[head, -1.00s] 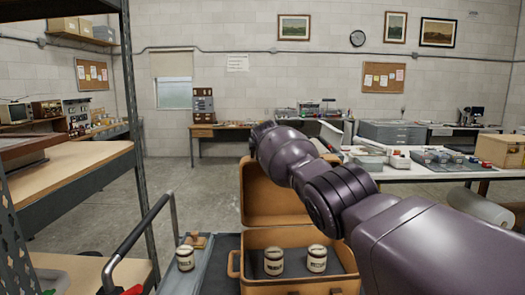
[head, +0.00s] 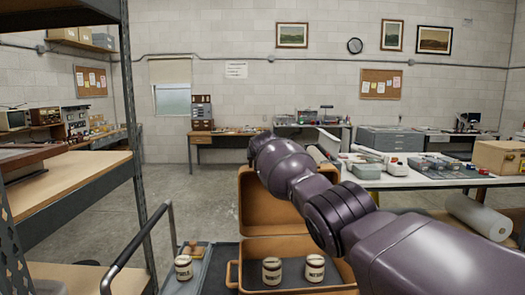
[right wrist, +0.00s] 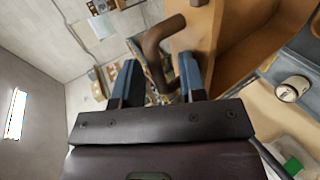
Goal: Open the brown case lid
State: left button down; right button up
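The brown case stands open in the head view, its lid (head: 262,218) raised behind its body (head: 246,250). Two pale labelled jars, one (head: 272,271) beside the other (head: 315,269), stand on the dark lining inside. My right arm crosses in front of the lid and hides its right part; its gripper is hidden there. In the right wrist view, my right gripper (right wrist: 160,65) has its fingers apart, with the curved brown handle (right wrist: 153,52) close to and partly between the fingertips. I cannot tell whether they touch. The tan lid (right wrist: 197,35) shows beside it. My left gripper is not in view.
A third jar (head: 183,268) and a small wooden piece (head: 192,249) are on the grey surface left of the case. A metal shelf (head: 75,180) stands close on the left. A white table (head: 420,181) is behind on the right. Open floor lies beyond.

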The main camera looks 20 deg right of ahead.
jog(key=s+r+p, duration=0.1)
jog(key=p, duration=0.1)
jog(key=shift+s+a+r+p, duration=0.1)
jog(key=shift+r+p, duration=0.05)
jog(key=shift+p, duration=0.15)
jog(key=v, duration=0.8)
jog(key=shift+s, duration=0.35)
jog(key=shift+a, duration=0.1)
